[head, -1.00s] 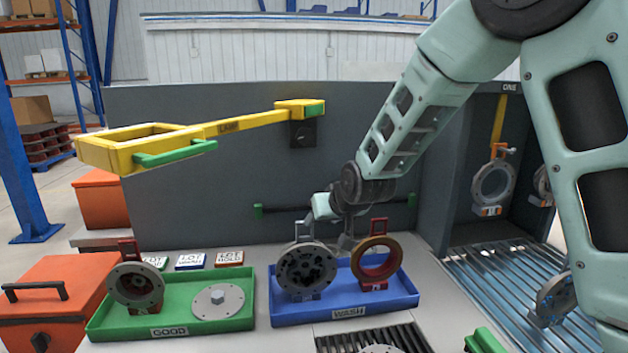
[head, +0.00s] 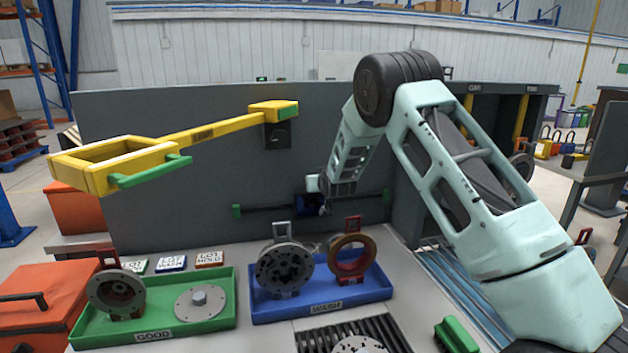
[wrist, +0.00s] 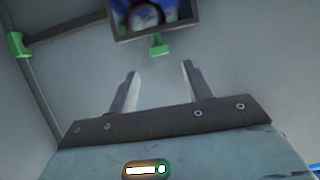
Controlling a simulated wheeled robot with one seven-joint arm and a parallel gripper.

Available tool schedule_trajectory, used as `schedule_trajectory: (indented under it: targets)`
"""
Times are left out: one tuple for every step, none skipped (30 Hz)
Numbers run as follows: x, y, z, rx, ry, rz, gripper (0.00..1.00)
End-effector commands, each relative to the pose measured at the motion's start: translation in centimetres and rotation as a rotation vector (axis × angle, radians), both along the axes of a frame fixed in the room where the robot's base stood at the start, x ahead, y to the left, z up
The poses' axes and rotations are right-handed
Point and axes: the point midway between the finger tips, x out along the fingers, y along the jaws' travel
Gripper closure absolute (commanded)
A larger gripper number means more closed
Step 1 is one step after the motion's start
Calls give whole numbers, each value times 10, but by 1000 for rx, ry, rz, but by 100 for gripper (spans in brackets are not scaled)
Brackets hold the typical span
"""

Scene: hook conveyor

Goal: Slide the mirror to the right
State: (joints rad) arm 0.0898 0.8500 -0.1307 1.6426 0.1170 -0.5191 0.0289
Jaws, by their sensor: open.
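The mirror (head: 312,204) is a small dark framed panel with a blue reflection. It sits on a dark horizontal rail (head: 262,209) on the grey back wall, near the rail's middle, partly hidden by my wrist in the head view. In the wrist view the mirror (wrist: 152,14) is at the top edge, with a green tab (wrist: 158,44) below its frame. My gripper (wrist: 160,80) is open and empty. Its fingertips point toward the tab, one on each side in the picture, with a visible gap before it. The fingers are hidden in the head view.
The rail ends in green stops, left (head: 237,211) and right (head: 386,196). A blue WASH tray (head: 372,291) with two ring parts and a green GOOD tray (head: 222,316) stand below. A yellow lamp arm (head: 215,131) juts out at upper left. A roller conveyor (head: 447,290) lies right.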

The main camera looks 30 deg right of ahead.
Motion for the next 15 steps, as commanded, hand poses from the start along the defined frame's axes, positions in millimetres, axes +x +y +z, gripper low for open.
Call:
schedule_trajectory:
  targets:
    - [9, -3, -3, 0, 0, -1, 50]
    - [14, -5, -5, 0, 1, -1, 50]
    - [20, -6, -8, 0, 1, -1, 50]
    - [25, -8, -9, 0, 0, -1, 50]
    - [29, -9, -12, 0, 0, 0, 50]
    - [35, -10, -14, 0, 0, 0, 50]
    - [38, -11, -16, 0, 1, 0, 50]
    - [42, -12, -17, 0, 0, 0, 50]
    - [46, -13, -19, 0, 0, 0, 50]
    - [49, -14, -20, 0, 0, 0, 50]
    - [52, -15, -21, 0, 0, 0, 50]
    - [55, -16, -23, 0, 0, 0, 50]
    - [56, -16, -24, 0, 1, 0, 50]
    - [58, -17, -25, 0, 0, 0, 50]
    - [60, -17, -25, 0, 0, 0, 50]
